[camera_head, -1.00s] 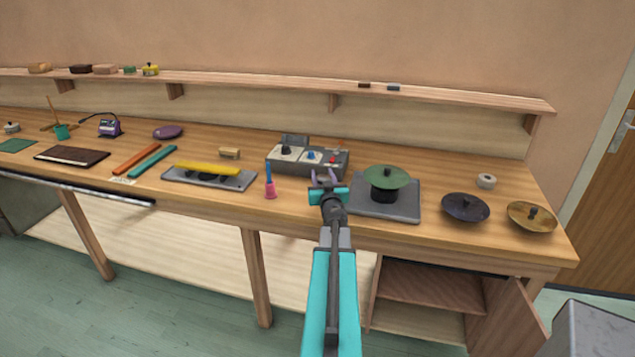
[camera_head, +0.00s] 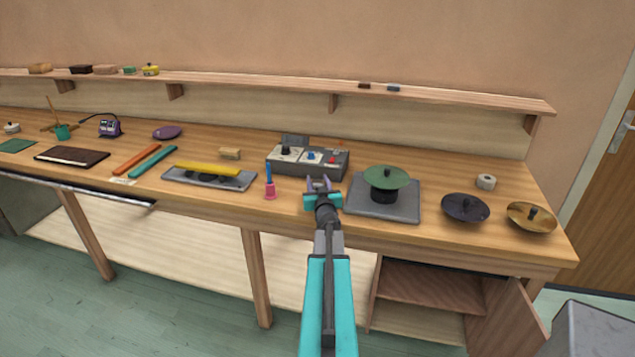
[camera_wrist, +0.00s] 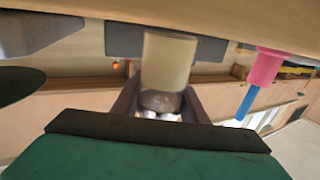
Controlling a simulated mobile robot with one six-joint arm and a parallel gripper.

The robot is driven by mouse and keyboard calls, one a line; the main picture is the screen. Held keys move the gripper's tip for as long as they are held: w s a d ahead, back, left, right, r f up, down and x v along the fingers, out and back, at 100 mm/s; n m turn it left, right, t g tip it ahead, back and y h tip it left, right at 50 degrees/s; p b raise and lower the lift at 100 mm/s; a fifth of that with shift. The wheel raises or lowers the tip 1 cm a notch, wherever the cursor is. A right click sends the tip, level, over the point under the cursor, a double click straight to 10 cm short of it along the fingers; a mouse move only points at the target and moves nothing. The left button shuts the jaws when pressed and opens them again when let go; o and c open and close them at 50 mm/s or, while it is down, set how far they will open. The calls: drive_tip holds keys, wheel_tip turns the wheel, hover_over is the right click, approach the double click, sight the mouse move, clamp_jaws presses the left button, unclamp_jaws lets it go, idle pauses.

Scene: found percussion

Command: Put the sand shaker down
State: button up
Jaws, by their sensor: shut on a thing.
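My gripper (camera_head: 320,184) is above the front part of the workbench, between a pink bell and a grey pad. In the wrist view my gripper (camera_wrist: 160,104) is shut on the sand shaker (camera_wrist: 168,62), a cream cylinder with a darker rounded end. That view is upside down, with the bench top along its upper edge. The shaker's cream end points toward the bench top; I cannot tell whether it touches. In the head view the shaker is hidden by my gripper.
The pink bell (camera_head: 270,191) with a blue handle stands close on the left. The grey pad (camera_head: 409,206) with a green cymbal (camera_head: 386,177) is close on the right. A grey control box (camera_head: 308,161) sits behind. Bare wood lies between bell and pad.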

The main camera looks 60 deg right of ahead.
drive_tip(key=shift+f, duration=0.2)
drive_tip(key=o, duration=1.2)
drive_tip(key=shift+b, duration=0.35)
drive_tip(key=shift+r+b+v, duration=0.2)
drive_tip(key=shift+b+v, duration=0.55)
drive_tip(key=shift+v, duration=2.15)
drive_tip(key=shift+b+v, duration=0.3)
drive_tip(key=shift+v, duration=2.3)
drive_tip(key=shift+a+r+p, duration=0.15)
drive_tip(key=shift+r+p, duration=0.05)
drive_tip(key=shift+p, duration=0.8)
drive_tip(key=p+v, duration=0.1)
drive_tip(key=p, duration=0.5)
drive_tip(key=shift+s+a, duration=0.3)
